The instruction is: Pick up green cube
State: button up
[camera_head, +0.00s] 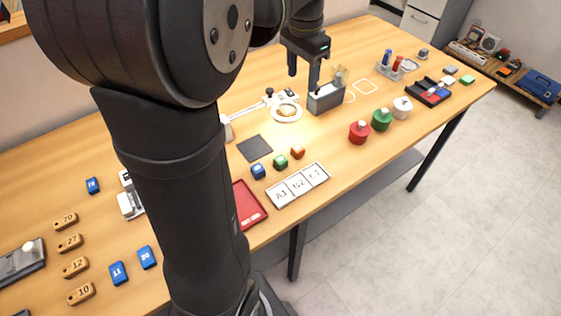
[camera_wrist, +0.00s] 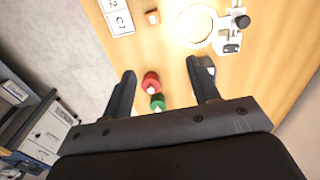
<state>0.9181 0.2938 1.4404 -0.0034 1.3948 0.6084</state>
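The green cube (camera_head: 280,161) lies on the wooden table in the head view, between a blue cube (camera_head: 258,171) and an orange cube (camera_head: 297,152). My gripper (camera_head: 303,80) is behind and to the right of it in that picture, raised above the table near a grey box. My gripper's fingers (camera_wrist: 161,70) are apart in the wrist view, with nothing held between them. The orange cube also shows at the top of the wrist view (camera_wrist: 153,17). The green cube is not visible in the wrist view.
A dark square pad (camera_head: 254,148), a white label tray (camera_head: 297,185) and a red tray (camera_head: 248,206) surround the cubes. The grey box (camera_head: 326,98) and a lit white ring plate (camera_head: 286,112) stand behind. Red (camera_head: 359,132), green (camera_head: 381,119) and white (camera_head: 402,108) jars stand right.

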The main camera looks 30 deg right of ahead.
jog(key=shift+a, duration=0.1)
jog(key=h, duration=0.2)
send_over(280, 159)
jog(key=w+d, duration=0.1)
jog(key=w, duration=0.1)
notch_tip(280, 159, down, 3)
jog(key=s+a+f+h, duration=0.25)
jog(key=a+f, duration=0.25)
jog(key=a, duration=0.3)
jog(key=x, duration=1.1)
jog(key=shift+w+a+f, duration=0.15)
jog(key=shift+w+a, duration=0.05)
jog(key=shift+d+x, duration=0.2)
jog(key=shift+x, duration=2.55)
jog(key=c, duration=1)
